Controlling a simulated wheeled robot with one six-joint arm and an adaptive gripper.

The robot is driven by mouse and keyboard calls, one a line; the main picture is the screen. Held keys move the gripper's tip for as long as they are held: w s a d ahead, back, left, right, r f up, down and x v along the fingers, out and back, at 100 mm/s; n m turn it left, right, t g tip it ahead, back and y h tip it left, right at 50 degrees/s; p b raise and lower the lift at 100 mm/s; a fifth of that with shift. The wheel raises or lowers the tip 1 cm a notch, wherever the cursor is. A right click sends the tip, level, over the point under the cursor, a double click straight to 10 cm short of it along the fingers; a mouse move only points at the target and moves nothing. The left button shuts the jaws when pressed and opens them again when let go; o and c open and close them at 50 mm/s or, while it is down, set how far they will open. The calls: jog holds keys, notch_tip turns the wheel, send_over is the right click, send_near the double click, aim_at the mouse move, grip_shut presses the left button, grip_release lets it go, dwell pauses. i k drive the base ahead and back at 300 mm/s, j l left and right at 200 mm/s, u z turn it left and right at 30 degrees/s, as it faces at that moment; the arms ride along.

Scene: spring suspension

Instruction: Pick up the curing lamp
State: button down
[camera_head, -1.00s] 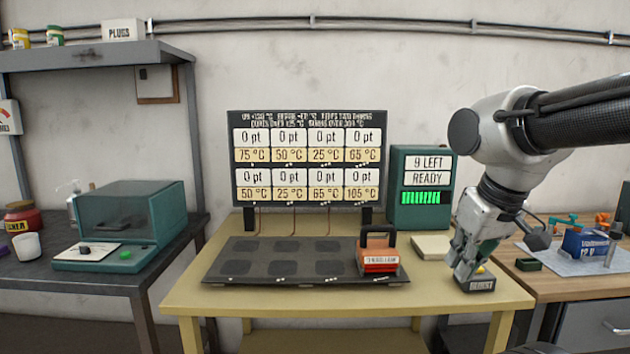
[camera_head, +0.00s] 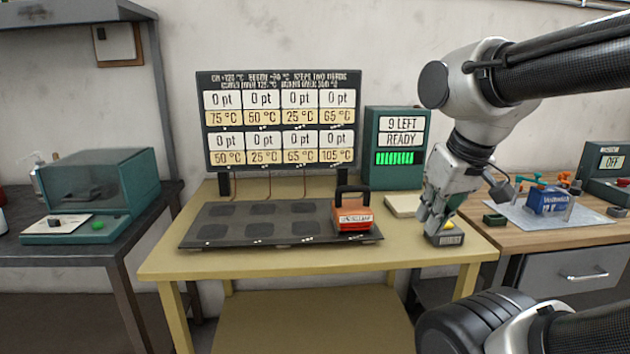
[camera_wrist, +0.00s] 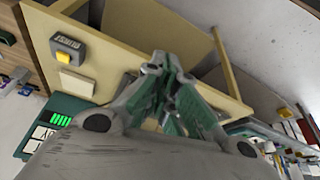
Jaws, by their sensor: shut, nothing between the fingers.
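A red-orange box with a black carrying handle (camera_head: 352,218) stands upright at the right end of the dark plate, and I take it for the curing lamp. Its label is too small to read. My gripper (camera_head: 431,222) is to the right of it, apart from it, and in the head view overlaps a small grey box with a yellow button (camera_head: 446,239). In the wrist view my gripper (camera_wrist: 162,72) is shut and empty, its fingertips together. The red box cannot be made out in the wrist view, where my fingers block the middle.
The dark plate (camera_head: 220,224) lies on the yellow table (camera_head: 300,262). A display board (camera_head: 282,122) and a teal READY box (camera_head: 396,172) stand behind. A pale pad (camera_head: 402,206) lies between the red box and my gripper. The table's front strip is clear.

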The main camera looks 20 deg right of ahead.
aim_at(353, 215)
jog(key=i+l, duration=0.2)
jog(key=l, duration=0.2)
jog(key=i+l+u, duration=0.1)
jog(key=l, duration=0.25)
jog(key=i+l, duration=0.25)
jog(key=l, duration=0.15)
